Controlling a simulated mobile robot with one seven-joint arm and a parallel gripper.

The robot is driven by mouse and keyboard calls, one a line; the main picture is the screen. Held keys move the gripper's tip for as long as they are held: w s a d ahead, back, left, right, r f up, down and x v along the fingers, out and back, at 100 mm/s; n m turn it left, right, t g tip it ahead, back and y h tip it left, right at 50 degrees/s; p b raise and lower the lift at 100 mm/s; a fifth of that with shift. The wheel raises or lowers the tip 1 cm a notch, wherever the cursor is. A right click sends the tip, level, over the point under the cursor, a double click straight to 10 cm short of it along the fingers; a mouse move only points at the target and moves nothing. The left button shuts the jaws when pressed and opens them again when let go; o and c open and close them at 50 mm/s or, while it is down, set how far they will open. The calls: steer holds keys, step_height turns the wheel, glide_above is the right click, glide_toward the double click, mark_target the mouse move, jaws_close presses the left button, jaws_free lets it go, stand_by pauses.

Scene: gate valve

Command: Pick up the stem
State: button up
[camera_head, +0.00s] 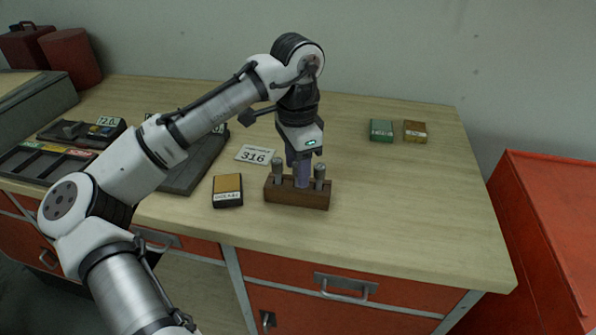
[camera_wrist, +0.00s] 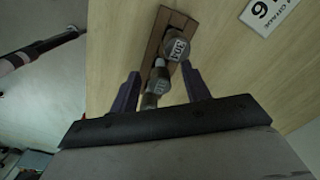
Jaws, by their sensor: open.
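A brown wooden rack (camera_head: 297,195) stands near the front of the workbench with grey metal stems upright in it. One stem (camera_head: 278,171) shows at its left end and another (camera_head: 319,176) at its right end. My gripper (camera_head: 302,178) points down over the middle of the rack, its purple fingers hiding what stands there. In the wrist view the rack (camera_wrist: 170,18) holds three stems in a row. My open gripper (camera_wrist: 160,72) has one finger on each side of the middle stem (camera_wrist: 158,76), apparently without contact. The far stem (camera_wrist: 177,47) has a marked top, too blurred to read.
A card reading 316 (camera_head: 256,155) lies behind the rack. A black and tan box (camera_head: 228,190) stands just left of it. Dark trays (camera_head: 190,170) lie further left. Green (camera_head: 381,130) and brown (camera_head: 415,131) boxes stand at back right. The bench's right side is clear.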

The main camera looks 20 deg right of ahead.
steer(key=shift+f, duration=0.75)
jaws_close()
